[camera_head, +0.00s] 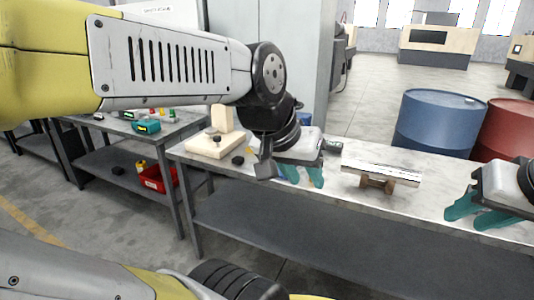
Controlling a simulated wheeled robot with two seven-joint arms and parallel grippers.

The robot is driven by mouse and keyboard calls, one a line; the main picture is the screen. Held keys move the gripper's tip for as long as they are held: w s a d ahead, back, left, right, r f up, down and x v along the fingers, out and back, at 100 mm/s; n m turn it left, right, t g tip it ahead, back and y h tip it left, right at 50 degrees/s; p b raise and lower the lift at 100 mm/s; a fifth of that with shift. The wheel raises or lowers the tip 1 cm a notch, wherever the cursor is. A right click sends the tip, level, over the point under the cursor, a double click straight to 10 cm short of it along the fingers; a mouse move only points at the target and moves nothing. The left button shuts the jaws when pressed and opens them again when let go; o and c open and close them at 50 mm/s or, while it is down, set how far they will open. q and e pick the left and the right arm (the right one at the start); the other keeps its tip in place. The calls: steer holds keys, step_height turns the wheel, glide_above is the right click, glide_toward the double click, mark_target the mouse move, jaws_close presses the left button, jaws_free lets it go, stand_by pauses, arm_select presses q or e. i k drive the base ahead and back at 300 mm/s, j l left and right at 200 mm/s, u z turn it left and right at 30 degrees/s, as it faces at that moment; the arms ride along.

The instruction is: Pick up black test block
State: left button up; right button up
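A small black block (238,160) lies on the grey workbench (335,190), just right of a pale wooden board. Another small dark piece (213,131) sits on that board. I cannot tell for sure which is the test block. My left gripper (302,175) has teal fingers that point down, spread apart with nothing seen between them. It is over the bench, to the right of the black block. My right gripper (475,212) is at the right edge over the bench, its teal fingers apart and empty.
The wooden board (205,148) carries an upright wooden block (222,118). A pale bar (382,171) rests on a wooden stand between my grippers. A dark piece (333,145) lies at the bench's back. Blue (436,122) and red (508,130) barrels stand behind.

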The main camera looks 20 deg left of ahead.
mark_target(237, 160)
steer(key=u, duration=1.1)
